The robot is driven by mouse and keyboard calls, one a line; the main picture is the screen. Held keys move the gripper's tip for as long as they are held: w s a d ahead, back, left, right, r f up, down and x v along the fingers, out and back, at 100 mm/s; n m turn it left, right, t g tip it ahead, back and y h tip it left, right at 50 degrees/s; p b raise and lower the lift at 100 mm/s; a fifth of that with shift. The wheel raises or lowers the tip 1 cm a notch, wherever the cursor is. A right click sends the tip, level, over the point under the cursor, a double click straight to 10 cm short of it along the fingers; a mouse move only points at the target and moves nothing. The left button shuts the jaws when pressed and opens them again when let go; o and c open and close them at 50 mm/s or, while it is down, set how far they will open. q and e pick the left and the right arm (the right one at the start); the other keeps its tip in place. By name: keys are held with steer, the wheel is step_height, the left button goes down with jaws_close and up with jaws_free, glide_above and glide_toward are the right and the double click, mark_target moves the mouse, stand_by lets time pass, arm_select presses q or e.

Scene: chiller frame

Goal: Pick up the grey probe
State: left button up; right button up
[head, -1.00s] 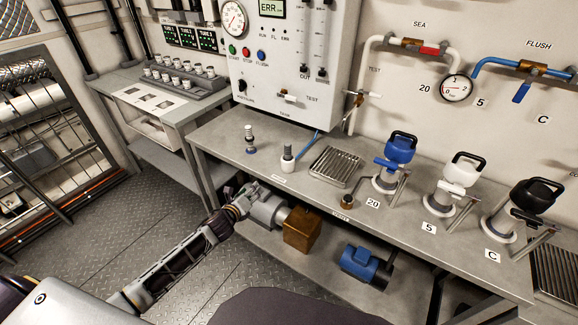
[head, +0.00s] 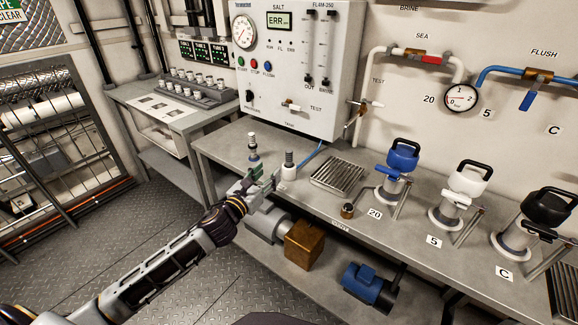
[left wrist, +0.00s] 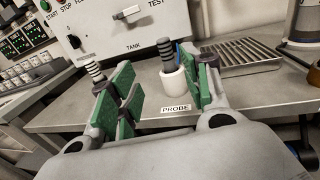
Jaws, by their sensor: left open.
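The grey probe (head: 289,158) is a ribbed grey rod standing upright in a white cup (head: 289,173) on the bench, behind a PROBE label. In the left wrist view the probe (left wrist: 166,52) and its white cup (left wrist: 174,80) show between the green-padded fingers, nearer the right finger and beyond the tips. My left gripper (head: 262,182) is open and empty at the bench's front edge, just left of and in front of the cup. My right gripper is not in view.
A small upright fitting (head: 252,147) stands left of the probe, close to the left finger's line. A slatted drain tray (head: 338,175) lies to the right, then valves with blue, white and black handles. A control panel (head: 290,60) rises behind.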

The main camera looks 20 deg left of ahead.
mark_target(289, 164)
arm_select(q)
steer(key=shift+w, duration=0.1)
steer(key=w+d, duration=0.1)
steer(key=w, duration=0.7)
steer(key=shift+d, duration=0.35)
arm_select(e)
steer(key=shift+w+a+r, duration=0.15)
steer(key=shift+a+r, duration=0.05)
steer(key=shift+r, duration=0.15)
arm_select(q)
steer(key=shift+w, duration=0.1)
stand_by(0.3)
steer(key=shift+w, duration=0.1)
